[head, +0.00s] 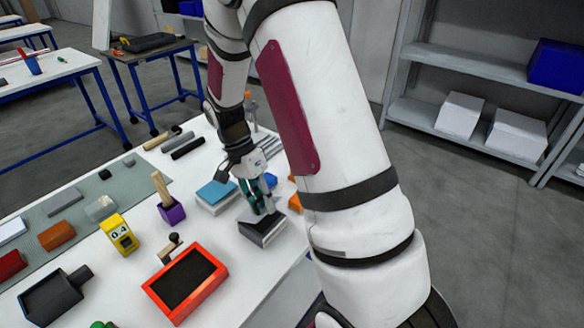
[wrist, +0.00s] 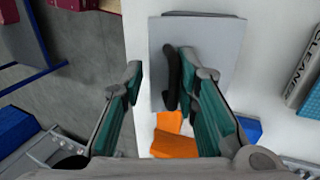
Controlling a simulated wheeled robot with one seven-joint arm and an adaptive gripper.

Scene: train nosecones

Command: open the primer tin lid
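A low dark box with a grey top (head: 262,230), which looks like the primer tin, stands near the table's right edge in the head view. In the wrist view its flat grey lid (wrist: 215,50) carries a long black handle (wrist: 172,72). My gripper (head: 266,208) is just above the lid, pointing down. In the wrist view my gripper (wrist: 163,72) is open, with teal-padded fingers apart. The handle shows between the fingers, closer to the right one. Whether a finger touches it is unclear. The lid appears flat on the box; its far side is partly hidden.
A blue-topped box (head: 216,193) stands close left of the tin. Orange pieces (wrist: 172,140) and a box lettered CLEANER (wrist: 305,72) lie nearby. An orange tray (head: 212,290), a yellow block (head: 119,235) and a purple cup (head: 172,213) are further left. Floor lies beyond the table's right edge.

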